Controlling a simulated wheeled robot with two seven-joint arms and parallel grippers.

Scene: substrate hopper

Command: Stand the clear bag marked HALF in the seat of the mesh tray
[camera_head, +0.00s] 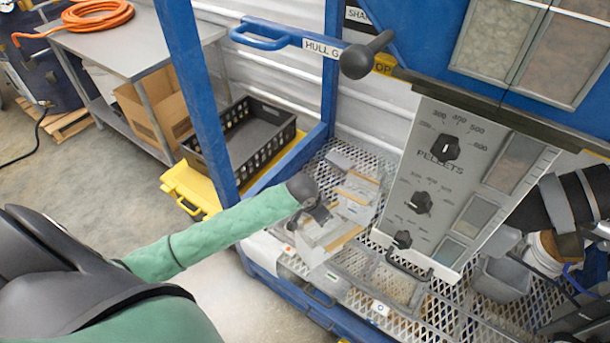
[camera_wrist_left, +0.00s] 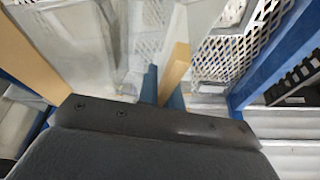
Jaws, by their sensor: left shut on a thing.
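My left gripper (camera_head: 314,212) reaches in from the left and is shut on a clear bag (camera_head: 322,238) with a tan top strip. It holds the bag over the left part of the mesh tray (camera_head: 315,165). I cannot read the mark on the bag, nor tell if its base touches the tray. A second clear bag (camera_head: 357,198) with a tan strip stands just behind it. In the left wrist view, clear film (camera_wrist_left: 135,45) and tan strips (camera_wrist_left: 177,70) show beyond the gripper's dark body; the fingertips are hard to make out.
A sloped grey panel (camera_head: 440,180) with black knobs stands right of the bags. A black ball-ended handle (camera_head: 368,56) hangs above. Low clear bins (camera_head: 392,285) line the tray's front. A blue post (camera_head: 195,90) stands left. A grey tub (camera_head: 500,278) is at right.

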